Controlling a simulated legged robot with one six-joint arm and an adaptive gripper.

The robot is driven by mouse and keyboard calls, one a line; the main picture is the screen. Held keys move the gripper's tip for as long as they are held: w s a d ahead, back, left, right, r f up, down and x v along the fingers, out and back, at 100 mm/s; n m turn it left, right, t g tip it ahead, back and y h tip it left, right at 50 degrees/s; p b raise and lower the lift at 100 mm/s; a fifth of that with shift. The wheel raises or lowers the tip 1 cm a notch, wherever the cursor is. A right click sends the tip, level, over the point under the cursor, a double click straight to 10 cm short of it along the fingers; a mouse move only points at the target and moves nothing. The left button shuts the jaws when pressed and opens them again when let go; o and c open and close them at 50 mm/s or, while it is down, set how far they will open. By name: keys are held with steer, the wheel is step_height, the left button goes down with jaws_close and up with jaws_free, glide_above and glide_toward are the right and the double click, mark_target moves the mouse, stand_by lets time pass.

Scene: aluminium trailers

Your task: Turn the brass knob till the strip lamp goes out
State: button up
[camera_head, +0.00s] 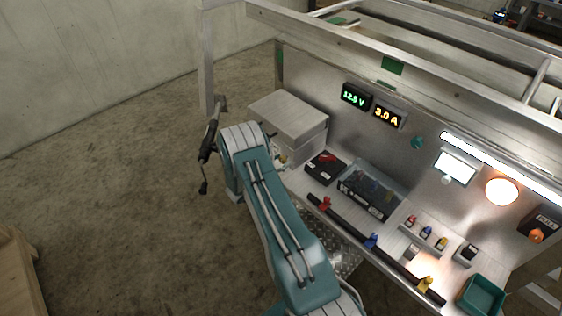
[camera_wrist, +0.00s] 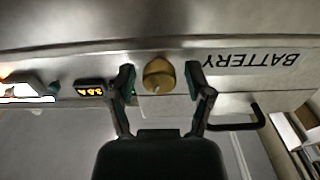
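The brass knob (camera_wrist: 159,75) is round and shows in the wrist view on a pale metal face, with a small light mark near its lower rim. My gripper (camera_wrist: 158,79) is open, with one finger on each side of the knob and a narrow gap showing on both sides. Whether the fingertips reach level with the knob is hard to tell. The strip lamp (camera_head: 500,168) is lit white along the right of the panel in the head view; its bright end (camera_wrist: 14,99) also shows in the wrist view. The knob is not visible in the head view.
Upside-down BATTERY lettering (camera_wrist: 250,60) and a black handle (camera_wrist: 250,122) lie right of the knob. The metal box (camera_head: 289,115) stands beside my arm. Green (camera_head: 354,96) and amber (camera_head: 388,117) readouts glow. A clear-lidded case (camera_head: 371,194) and several small parts cover the bench.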

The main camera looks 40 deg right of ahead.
jaws_close()
steer(key=shift+m, duration=0.3)
steer(key=m, duration=0.4)
steer(key=shift+w+m, duration=0.1)
steer(key=shift+m, duration=0.2)
steer(key=shift+o, duration=2.4)
jaws_free()
steer(key=shift+a, duration=0.1)
steer(key=a, duration=1.2)
steer(key=shift+s, duration=0.45)
